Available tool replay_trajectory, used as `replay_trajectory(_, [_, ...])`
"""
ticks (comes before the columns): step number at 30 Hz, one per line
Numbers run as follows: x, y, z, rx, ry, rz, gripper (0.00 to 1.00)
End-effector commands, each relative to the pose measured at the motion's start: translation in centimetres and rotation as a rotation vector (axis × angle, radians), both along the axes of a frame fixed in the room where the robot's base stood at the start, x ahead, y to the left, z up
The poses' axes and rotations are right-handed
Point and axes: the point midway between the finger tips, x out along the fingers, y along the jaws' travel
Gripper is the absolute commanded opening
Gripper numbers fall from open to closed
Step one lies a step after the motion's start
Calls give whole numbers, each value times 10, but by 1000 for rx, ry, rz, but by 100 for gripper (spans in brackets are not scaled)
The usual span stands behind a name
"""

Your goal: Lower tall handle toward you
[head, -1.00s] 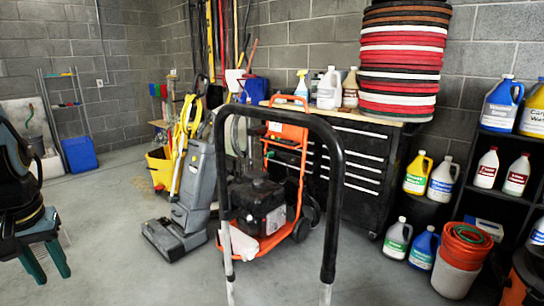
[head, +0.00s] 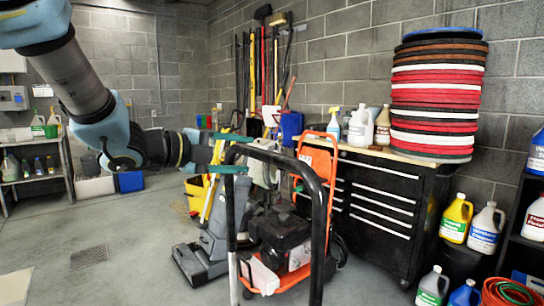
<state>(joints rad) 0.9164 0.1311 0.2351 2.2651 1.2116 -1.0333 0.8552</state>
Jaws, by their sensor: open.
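The tall handle (head: 320,205) is a black inverted-U bar standing upright in the middle of the head view, with its lower legs running out of the bottom of the picture. My gripper (head: 238,154) is at the handle's upper left bend, reaching in from the left. Its teal fingers are apart, one above and one below, level with the top of the bar. They overlap the bar in the picture; I cannot tell whether they touch it. Nothing is seen gripped.
Behind the handle stand an orange-framed machine (head: 318,160) with a black engine and a grey floor machine (head: 200,262). A black drawer cabinet (head: 405,205) with stacked pads (head: 435,95) is at right. Bottles stand beside it. The floor at left is open.

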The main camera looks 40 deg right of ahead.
Motion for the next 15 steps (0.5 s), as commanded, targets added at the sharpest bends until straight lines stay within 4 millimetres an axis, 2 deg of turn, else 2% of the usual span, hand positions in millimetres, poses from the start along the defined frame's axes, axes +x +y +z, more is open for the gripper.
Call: replay_trajectory(15, [-4, -84, -16, 3, 5, 4, 66])
